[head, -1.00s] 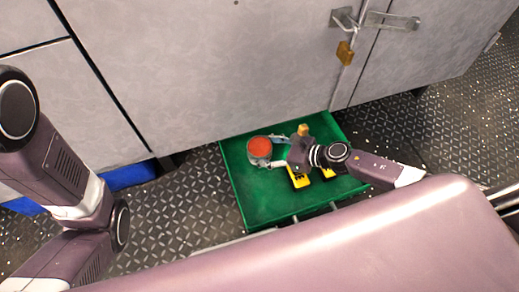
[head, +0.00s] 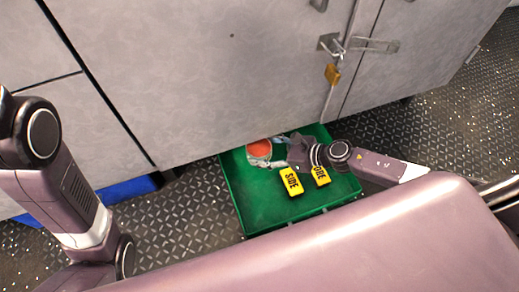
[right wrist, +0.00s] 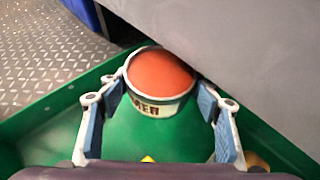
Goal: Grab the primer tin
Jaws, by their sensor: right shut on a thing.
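The primer tin (head: 259,149) has an orange-red top and a pale label. It is at the back left of the green tray, close to the cabinet front. In the right wrist view the tin (right wrist: 161,76) sits between both fingers, with part of its lettering showing. My right gripper (head: 276,153) is shut on the tin, its blue-padded fingers (right wrist: 160,100) on either side. I cannot tell whether the tin's base touches the tray. My left arm shows at the left of the head view, but its gripper is out of sight.
The green tray (head: 265,210) holds a yellow block (head: 291,182) marked SIDE and another yellow block (head: 321,176) beside it. A grey cabinet (head: 190,75) with a padlock (head: 332,75) rises directly behind. A blue object (head: 130,195) lies left of the tray.

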